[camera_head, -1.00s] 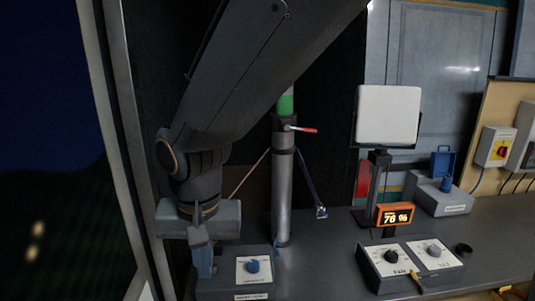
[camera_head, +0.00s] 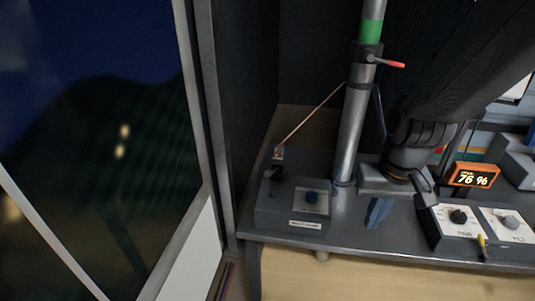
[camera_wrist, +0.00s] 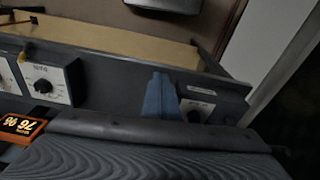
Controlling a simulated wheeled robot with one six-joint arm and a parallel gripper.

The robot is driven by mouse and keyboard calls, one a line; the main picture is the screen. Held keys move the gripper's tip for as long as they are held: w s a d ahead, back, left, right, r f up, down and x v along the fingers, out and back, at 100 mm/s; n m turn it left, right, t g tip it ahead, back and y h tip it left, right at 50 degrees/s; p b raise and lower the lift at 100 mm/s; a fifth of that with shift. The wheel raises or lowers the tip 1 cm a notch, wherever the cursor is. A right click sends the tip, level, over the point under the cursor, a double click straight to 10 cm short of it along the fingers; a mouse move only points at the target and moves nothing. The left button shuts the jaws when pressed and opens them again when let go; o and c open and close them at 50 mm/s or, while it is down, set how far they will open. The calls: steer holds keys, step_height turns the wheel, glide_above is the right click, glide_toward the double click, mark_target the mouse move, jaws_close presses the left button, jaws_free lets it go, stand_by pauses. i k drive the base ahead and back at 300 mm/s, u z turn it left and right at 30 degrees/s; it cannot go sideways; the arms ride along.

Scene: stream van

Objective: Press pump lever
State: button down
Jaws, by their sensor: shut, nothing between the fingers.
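No part is clearly marked as the pump lever. My gripper (camera_head: 378,213) is shut and empty, low over the bench, right of the mast and apart from the box.
A thin cord (camera_head: 312,118) runs from the box up to the mast. A two-knob control box (camera_head: 440,236) and an orange 76 % display (camera_head: 474,175) stand to the right. The bench front edge is close to my gripper; a window frame (camera_head: 207,95) borders the left.

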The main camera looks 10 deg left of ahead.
mark_target(269, 173)
steer(key=k, duration=0.5)
steer(key=u, duration=1.25)
steer(key=i, duration=0.75)
steer(key=z, duration=1.85)
